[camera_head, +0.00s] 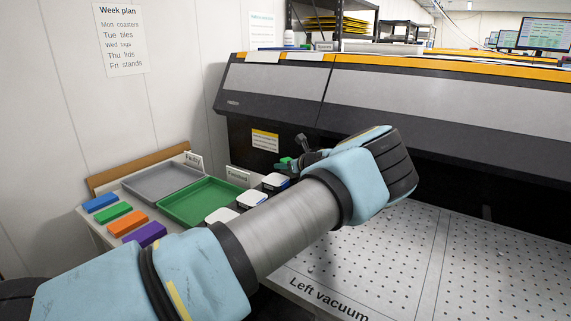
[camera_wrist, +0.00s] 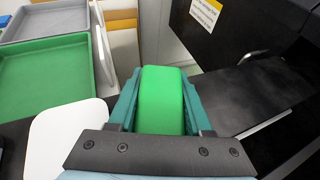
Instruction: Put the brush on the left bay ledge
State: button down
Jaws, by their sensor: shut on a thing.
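My gripper (camera_wrist: 160,98) has its two teal fingers shut on a green, round-edged block (camera_wrist: 162,90), which may be the brush; no bristles show. In the head view the green block (camera_head: 285,162) shows only as a small patch at the end of my gripper (camera_head: 292,164), in front of the dark machine. My own arm covers much of this area. A dark flat ledge-like surface (camera_wrist: 245,92) lies right of the held block in the wrist view. I cannot tell for sure that it is the left bay ledge.
A green tray (camera_head: 201,203) and a grey tray (camera_head: 163,182) stand at the left, with several coloured blocks (camera_head: 117,213) beside them. White-topped containers (camera_head: 275,181) stand near my arm. The machine's hood (camera_head: 400,95) overhangs behind.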

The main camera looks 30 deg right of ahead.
jog(key=shift+f, duration=0.2)
jog(key=shift+f, duration=0.15)
jog(key=shift+c, duration=1.6)
grip_release()
jog(key=shift+r, duration=0.35)
jog(key=b+v, duration=0.3)
jog(key=v, duration=0.9)
jog(key=shift+s+f, duration=0.1)
jog(key=shift+f, duration=0.05)
